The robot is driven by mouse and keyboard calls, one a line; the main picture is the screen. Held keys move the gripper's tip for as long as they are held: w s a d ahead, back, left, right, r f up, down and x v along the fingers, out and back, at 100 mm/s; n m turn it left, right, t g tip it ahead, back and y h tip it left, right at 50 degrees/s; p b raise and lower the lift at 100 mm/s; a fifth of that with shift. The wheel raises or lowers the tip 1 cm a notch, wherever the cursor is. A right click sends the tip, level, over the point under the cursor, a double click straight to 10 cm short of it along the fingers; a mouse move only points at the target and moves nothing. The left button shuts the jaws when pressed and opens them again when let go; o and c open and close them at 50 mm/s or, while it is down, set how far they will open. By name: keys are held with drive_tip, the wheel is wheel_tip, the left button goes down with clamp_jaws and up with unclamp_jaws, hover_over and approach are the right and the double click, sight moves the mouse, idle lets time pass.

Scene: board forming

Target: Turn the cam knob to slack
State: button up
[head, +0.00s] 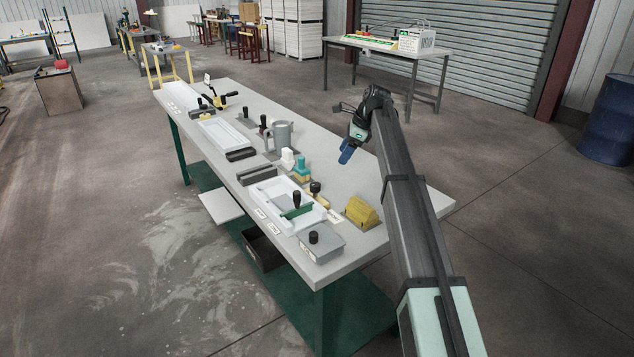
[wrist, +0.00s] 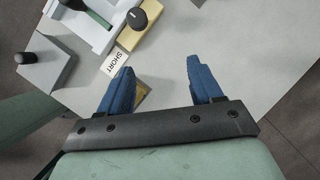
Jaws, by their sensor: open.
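Several black knobs stand on the workbench (head: 352,248), and I cannot tell which is the cam knob; no "slack" mark is readable. One black knob (head: 315,187) tops a brass-coloured block, which also shows at the top of the wrist view (wrist: 138,18), near a "SHORT" label (wrist: 115,62). Another knob (head: 313,237) stands on a grey block at the near end, seen at left in the wrist view (wrist: 26,58). My gripper (head: 347,153) is open and empty, its blue fingers (wrist: 160,67) pointing down above the bench's right side, apart from every knob.
A white tray (head: 267,218) holds a green bar with a black handle (head: 296,198). A yellow wedge-shaped block (head: 361,212) sits near the right edge, partly behind a finger in the wrist view. A grey jug (head: 283,133) and a yellow-black lever (head: 213,98) stand farther back.

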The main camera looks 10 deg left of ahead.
sight(316, 184)
drive_tip(key=s+a+r+g, duration=0.1)
drive_tip(key=s+a+r, duration=0.1)
drive_tip(key=a, duration=0.2)
drive_tip(key=x, duration=1.3)
drive_tip(key=shift+s+d+f, duration=0.2)
drive_tip(key=shift+s+f, duration=0.1)
drive_tip(key=shift+f, duration=0.1)
drive_tip(key=shift+c, duration=0.3)
drive_tip(key=c, duration=1)
